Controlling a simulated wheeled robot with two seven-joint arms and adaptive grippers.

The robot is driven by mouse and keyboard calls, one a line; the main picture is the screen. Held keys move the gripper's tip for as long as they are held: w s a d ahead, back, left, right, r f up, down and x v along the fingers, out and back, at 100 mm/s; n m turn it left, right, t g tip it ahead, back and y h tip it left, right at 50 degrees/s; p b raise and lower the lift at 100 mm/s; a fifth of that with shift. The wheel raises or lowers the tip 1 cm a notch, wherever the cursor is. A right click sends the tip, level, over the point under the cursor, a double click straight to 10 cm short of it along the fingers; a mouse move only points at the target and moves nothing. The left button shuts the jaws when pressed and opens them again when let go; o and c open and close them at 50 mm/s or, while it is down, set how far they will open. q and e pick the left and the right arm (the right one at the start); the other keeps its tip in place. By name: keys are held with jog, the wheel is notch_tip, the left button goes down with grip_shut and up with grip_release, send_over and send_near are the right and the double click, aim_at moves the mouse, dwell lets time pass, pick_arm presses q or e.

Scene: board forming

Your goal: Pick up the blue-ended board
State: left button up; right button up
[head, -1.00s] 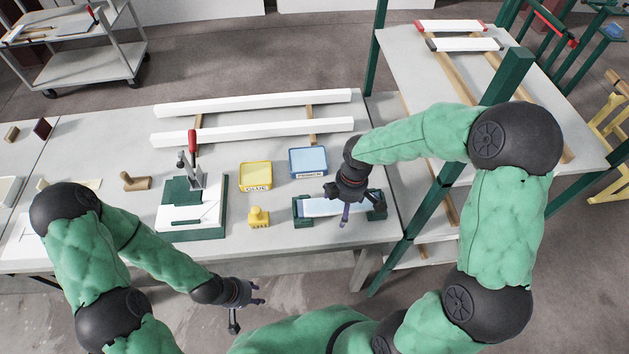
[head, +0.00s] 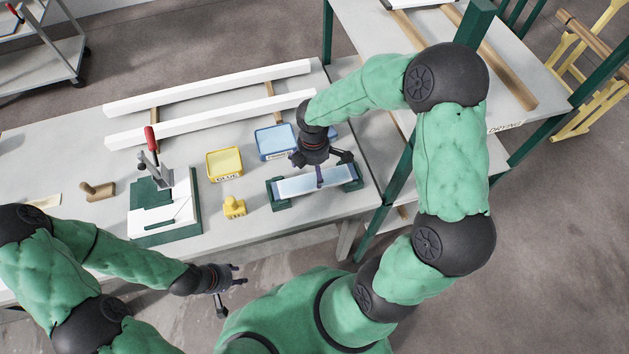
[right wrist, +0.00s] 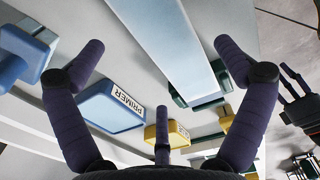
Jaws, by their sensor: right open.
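The board (head: 298,188) is a pale, bluish-white strip lying across a dark green holder (head: 281,202) near the table's front edge. My right gripper (head: 322,170) is over the board, fingers spread and empty. In the right wrist view, the board (right wrist: 165,42) runs lengthwise between the spread fingers of my right gripper (right wrist: 160,72), apart from them. I cannot make out a distinct blue end on it. My left gripper (head: 234,290) hangs in front of the table, away from the board, with its fingers apart and nothing in them.
A blue primer tray (head: 272,143) and a yellow glue tray (head: 224,164) stand behind and left of the board. A yellow-handled block (head: 234,207) and a clamp jig (head: 165,205) are further left. Long white boards (head: 210,88) lie behind. A green rack post (head: 385,205) stands close right.

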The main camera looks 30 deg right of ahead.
aim_at(313, 177)
notch_tip(313, 177, down, 4)
jog(key=shift+b, duration=0.4)
jog(key=c, duration=1.1)
jog(key=shift+c, duration=0.2)
jog(key=shift+r, duration=0.15)
